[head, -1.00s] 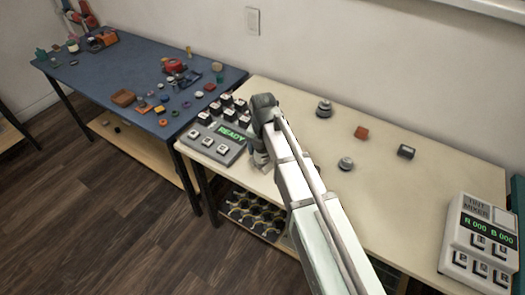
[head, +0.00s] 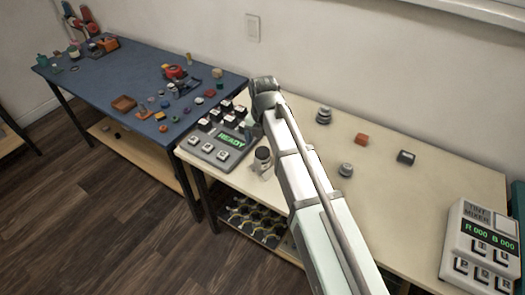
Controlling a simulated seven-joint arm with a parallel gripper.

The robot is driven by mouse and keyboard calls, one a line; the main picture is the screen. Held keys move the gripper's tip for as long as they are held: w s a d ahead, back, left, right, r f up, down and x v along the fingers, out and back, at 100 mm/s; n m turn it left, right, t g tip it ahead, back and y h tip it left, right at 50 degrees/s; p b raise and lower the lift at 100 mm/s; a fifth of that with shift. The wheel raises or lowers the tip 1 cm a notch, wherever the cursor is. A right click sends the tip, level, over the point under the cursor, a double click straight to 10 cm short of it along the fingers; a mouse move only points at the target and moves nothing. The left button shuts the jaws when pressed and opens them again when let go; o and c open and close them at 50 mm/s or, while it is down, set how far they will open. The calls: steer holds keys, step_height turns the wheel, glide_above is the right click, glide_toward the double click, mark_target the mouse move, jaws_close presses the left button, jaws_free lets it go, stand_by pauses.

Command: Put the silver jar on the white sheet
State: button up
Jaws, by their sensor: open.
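A small silver jar (head: 262,154) with a dark top stands upright near the front left of the cream table, to the right of the grey READY console. A small pale patch (head: 261,171) shows at its foot; I cannot tell whether this is the white sheet or whether the jar rests on it. My gripper (head: 253,131) hangs from the end of my arm, behind and slightly left of the jar and apart from it in the picture. It is open and mostly hidden by my arm, and its fingertips are not clear.
The READY console (head: 216,146) with several dark blocks stands at left. A tint mixer (head: 482,245) is at far right.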

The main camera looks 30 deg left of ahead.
mark_target(263, 151)
steer(key=shift+r, duration=2.35)
steer(key=shift+w, duration=0.1)
